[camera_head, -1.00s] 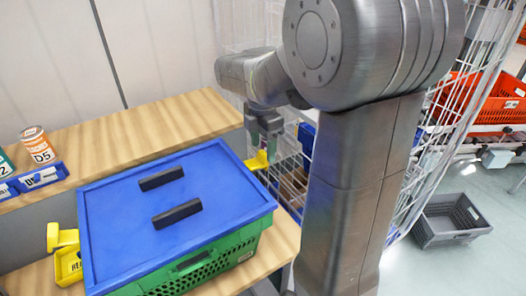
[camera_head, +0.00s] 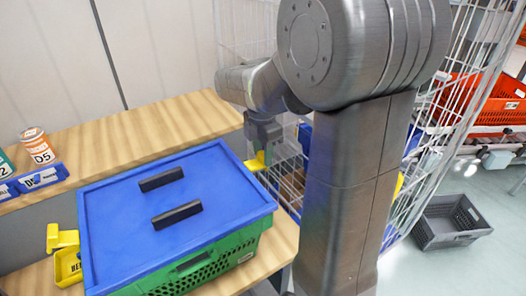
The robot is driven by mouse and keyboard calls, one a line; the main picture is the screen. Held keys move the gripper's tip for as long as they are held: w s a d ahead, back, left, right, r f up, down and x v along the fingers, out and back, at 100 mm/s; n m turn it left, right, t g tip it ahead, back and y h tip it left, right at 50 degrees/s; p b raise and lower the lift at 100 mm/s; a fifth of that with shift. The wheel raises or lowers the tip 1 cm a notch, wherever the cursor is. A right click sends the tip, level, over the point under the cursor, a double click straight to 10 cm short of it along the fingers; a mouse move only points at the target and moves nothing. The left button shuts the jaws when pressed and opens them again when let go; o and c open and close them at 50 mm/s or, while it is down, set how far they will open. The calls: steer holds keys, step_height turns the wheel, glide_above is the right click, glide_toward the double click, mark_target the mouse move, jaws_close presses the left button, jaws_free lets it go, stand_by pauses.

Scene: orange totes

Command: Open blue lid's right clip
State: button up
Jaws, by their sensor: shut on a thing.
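The blue lid (camera_head: 200,181) lies on a green crate (camera_head: 222,254) and has two black handle bars on top. Its right clip (camera_head: 256,164) is yellow and sits at the lid's right edge. My gripper (camera_head: 264,150) points down at this clip and is shut on it; the fingertips are small and partly hidden behind the clip. The left clip (camera_head: 62,238) is yellow and sticks out from the lid's left side.
The crate stands on a wooden surface (camera_head: 284,240). A wooden shelf (camera_head: 130,133) behind it bears a can (camera_head: 38,146) and blue label holders (camera_head: 40,178). A white wire cage (camera_head: 430,130) is close to my arm at right. A grey crate (camera_head: 447,222) lies on the floor.

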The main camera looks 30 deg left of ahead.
mark_target(261, 154)
steer(key=shift+s+r, duration=0.1)
steer(key=t+h, duration=0.1)
steer(key=s+r+t, duration=0.1)
steer(key=t, duration=0.1)
steer(key=shift+a+h+p, duration=0.3)
steer(key=shift+h+p, duration=0.05)
steer(key=shift+h, duration=0.05)
steer(key=shift+s+a+r+t+h, duration=0.2)
steer(key=shift+s+t+h, duration=0.25)
steer(key=shift+t, duration=0.5)
steer(key=shift+s+a+r+t+h, duration=0.25)
steer(key=shift+t+h, duration=0.3)
steer(key=shift+t, duration=0.4)
steer(key=shift+s, duration=0.1)
steer(key=o, duration=1)
steer(key=p+v, duration=0.1)
steer(key=v, duration=1.2)
steer(key=shift+s+r, duration=0.25)
steer(key=shift+s, duration=0.1)
